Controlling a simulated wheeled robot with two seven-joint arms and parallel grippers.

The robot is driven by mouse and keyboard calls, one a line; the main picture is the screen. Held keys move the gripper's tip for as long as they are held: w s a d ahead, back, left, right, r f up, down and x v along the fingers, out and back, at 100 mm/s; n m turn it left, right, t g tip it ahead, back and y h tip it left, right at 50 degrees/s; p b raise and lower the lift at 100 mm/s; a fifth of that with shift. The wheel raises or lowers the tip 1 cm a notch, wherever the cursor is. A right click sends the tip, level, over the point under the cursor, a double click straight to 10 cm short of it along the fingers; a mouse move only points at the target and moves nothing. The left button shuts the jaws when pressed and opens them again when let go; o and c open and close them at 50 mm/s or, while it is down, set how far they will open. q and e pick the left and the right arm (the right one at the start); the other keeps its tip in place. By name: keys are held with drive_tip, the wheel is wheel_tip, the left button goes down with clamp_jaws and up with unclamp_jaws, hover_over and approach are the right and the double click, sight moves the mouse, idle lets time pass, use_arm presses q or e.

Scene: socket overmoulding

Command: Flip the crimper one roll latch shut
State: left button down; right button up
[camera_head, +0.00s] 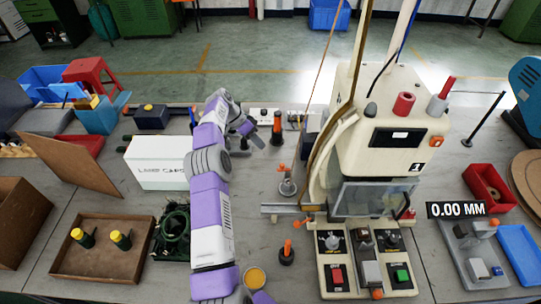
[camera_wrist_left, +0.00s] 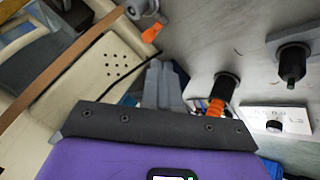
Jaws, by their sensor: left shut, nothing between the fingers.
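Crimper one is the cream machine marked 1 (camera_head: 385,140) right of centre in the head view. Its cream side with small holes (camera_wrist_left: 112,68) fills the left of the wrist view. I cannot tell for sure which part is the roll latch. A small stand with an orange lever (camera_head: 286,185) is beside the crimper; an orange lever (camera_wrist_left: 151,34) also shows at the top of the wrist view. My left gripper (camera_head: 253,138) is left of the crimper's upper body, apart from it. Its grey fingers (camera_wrist_left: 161,84) are together and empty. My right gripper is out of view.
A brown strip (camera_wrist_left: 62,67) runs beside the crimper. A white box (camera_head: 157,165) and a wooden tray (camera_head: 75,272) are at left. A control panel (camera_head: 334,262) is in front of the crimper.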

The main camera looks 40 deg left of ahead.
use_arm(q)
drive_tip(key=b+x, duration=0.1)
drive_tip(key=x, duration=0.9)
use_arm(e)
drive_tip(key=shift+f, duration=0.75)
use_arm(q)
drive_tip(key=shift+a, duration=0.1)
